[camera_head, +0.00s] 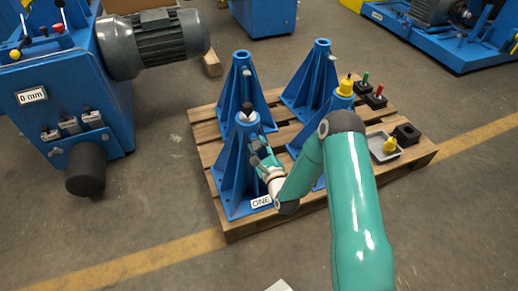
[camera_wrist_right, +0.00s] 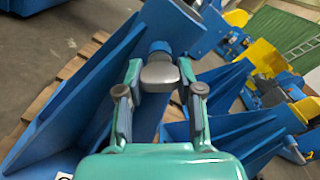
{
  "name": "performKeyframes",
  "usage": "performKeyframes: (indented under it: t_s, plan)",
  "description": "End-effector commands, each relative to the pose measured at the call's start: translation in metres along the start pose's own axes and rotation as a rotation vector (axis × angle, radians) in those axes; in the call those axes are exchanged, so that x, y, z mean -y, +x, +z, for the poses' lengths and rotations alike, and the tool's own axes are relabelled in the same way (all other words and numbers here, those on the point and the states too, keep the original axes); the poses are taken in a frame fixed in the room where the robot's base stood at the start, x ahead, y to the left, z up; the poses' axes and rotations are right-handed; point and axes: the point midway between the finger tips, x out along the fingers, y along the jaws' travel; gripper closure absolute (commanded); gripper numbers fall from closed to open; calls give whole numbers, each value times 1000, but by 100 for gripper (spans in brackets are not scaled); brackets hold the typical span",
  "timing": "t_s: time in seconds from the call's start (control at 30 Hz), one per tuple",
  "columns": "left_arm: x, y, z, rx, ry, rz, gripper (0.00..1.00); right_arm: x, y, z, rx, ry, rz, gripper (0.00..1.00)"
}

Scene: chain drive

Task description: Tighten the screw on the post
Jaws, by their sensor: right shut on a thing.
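The post labelled ONE (camera_head: 232,172) is a blue finned stand at the pallet's front left. A black-topped piece (camera_head: 247,108) stands in its top. My right gripper (camera_head: 257,146) is at the post's right side, near the top. In the wrist view, my right gripper (camera_wrist_right: 160,78) has its two fingers closed on either side of the screw's grey rounded head (camera_wrist_right: 159,73). A blue round boss (camera_wrist_right: 160,47) lies just behind the head, against the post. The screw is hidden by the gripper in the head view. My left gripper is not in view.
The wooden pallet (camera_head: 234,229) also carries a back left post (camera_head: 240,82), a back right post (camera_head: 313,80) and a front right post topped by a yellow piece (camera_head: 346,86). A grey tray (camera_head: 378,153) and black blocks (camera_head: 406,134) lie right. A blue motor machine (camera_head: 60,80) stands left.

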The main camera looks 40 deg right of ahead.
Motion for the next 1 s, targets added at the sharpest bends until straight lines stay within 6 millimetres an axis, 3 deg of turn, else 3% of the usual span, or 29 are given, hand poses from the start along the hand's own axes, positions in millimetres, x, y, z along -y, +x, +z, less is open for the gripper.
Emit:
performKeyframes:
  t_s: [0.03,0.5,1.0]
  plan:
    - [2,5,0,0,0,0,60,-3,-2,-8,-18,47,3,99]
    - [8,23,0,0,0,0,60,-6,-3,-7,-20,466,2,99]
    - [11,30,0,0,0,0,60,-7,-3,-5,-22,666,2,99]
